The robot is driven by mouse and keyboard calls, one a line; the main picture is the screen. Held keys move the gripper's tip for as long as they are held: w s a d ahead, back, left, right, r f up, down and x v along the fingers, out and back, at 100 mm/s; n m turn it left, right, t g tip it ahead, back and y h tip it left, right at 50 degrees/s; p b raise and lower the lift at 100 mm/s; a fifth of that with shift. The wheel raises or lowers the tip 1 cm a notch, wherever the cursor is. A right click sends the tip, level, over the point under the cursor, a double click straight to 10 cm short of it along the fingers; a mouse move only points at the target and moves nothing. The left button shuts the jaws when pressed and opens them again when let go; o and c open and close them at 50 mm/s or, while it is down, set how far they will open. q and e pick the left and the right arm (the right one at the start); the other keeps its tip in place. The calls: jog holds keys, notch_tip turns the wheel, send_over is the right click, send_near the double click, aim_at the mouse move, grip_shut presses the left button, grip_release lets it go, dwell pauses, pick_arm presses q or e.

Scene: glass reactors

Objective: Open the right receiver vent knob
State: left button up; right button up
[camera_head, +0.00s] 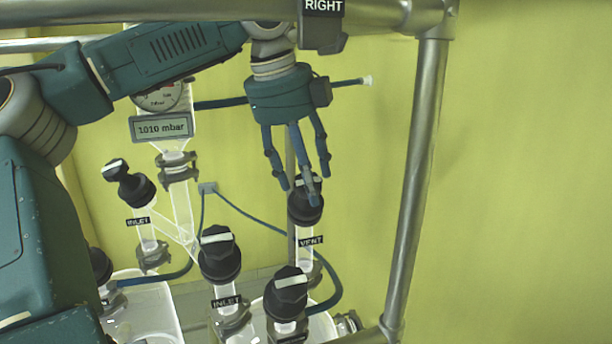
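The vent knob (306,212) is a black ribbed knob with a pale bar on top, on a glass tube above a VENT label (312,241). A RIGHT sign (323,6) hangs on the frame above. My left gripper (305,188) points down directly over this knob, its three slim fingers spread apart. One fingertip overlaps the knob's top in the picture; I cannot tell whether it touches. The fingers hide part of the pale bar. My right gripper is not in view.
Two knobs with INLET labels (220,255) (137,190) and another black knob (289,295) stand nearby. A gauge with a 1010 mbar display (162,127) is behind. A metal frame post (417,180) rises on the right. Blue hoses (250,217) run between the glassware.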

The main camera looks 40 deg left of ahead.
pick_arm(q)
jog(key=c, duration=1.1)
jog(key=shift+r, duration=0.1)
jog(key=shift+s+n, duration=0.1)
jog(key=shift+n, duration=0.3)
